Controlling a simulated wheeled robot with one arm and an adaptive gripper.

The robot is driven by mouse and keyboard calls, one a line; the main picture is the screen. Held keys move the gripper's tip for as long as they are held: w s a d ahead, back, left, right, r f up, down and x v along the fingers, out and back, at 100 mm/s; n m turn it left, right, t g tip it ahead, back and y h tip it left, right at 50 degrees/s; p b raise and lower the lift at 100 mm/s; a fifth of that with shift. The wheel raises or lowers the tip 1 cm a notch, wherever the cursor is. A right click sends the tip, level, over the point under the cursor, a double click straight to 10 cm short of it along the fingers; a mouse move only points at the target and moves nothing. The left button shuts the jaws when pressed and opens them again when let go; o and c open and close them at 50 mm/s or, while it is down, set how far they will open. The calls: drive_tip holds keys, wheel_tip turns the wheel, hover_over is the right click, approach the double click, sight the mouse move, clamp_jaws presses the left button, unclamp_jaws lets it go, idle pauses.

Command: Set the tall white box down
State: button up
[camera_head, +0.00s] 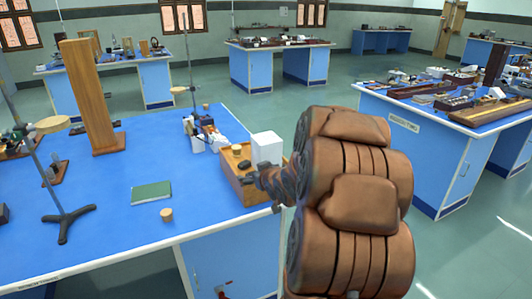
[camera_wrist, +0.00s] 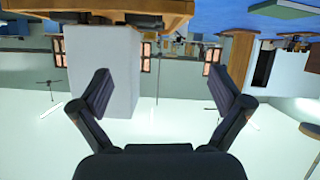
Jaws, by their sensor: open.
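The tall white box (camera_head: 267,148) stands upright at the wooden tray (camera_head: 232,184) on the near blue bench (camera_head: 110,215). Its base is hidden in the head view. My gripper (camera_head: 268,181) is at the near side of the box. In the wrist view, which looks upside down, the box (camera_wrist: 112,75) meets the tray (camera_wrist: 100,8) at the top. My gripper's two fingers (camera_wrist: 156,90) are spread wide with nothing held between them. The left finger overlaps the box in that picture; I cannot tell whether they touch.
A green book (camera_head: 151,193) and a small cork (camera_head: 167,214) lie left of the tray. Bottles and small instruments (camera_head: 205,135) stand behind it. A tall wooden post (camera_head: 88,95) and a metal stand (camera_head: 66,215) are farther left.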

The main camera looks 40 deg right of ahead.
sight(273, 148)
drive_tip(key=d+r+t, duration=0.1)
drive_tip(key=d, duration=0.1)
drive_tip(key=s+d+r+t, duration=0.1)
drive_tip(key=d+r, duration=0.1)
drive_tip(key=d, duration=0.1)
drive_tip(key=d+r+m+t+h+p, duration=0.1)
drive_tip(key=d+t, duration=0.1)
drive_tip(key=shift+s+d+r, duration=0.15)
drive_tip(key=shift+s+d, duration=0.1)
drive_tip(key=shift+d+r+t, duration=0.25)
drive_tip(key=shift+r+t, duration=0.05)
drive_tip(key=shift+p+x, duration=1.35)
drive_tip(key=shift+x, duration=2.4)
drive_tip(key=shift+f, duration=0.15)
drive_tip(key=shift+a, duration=0.1)
drive_tip(key=c, duration=1.5)
drive_tip(key=shift+w, duration=0.1)
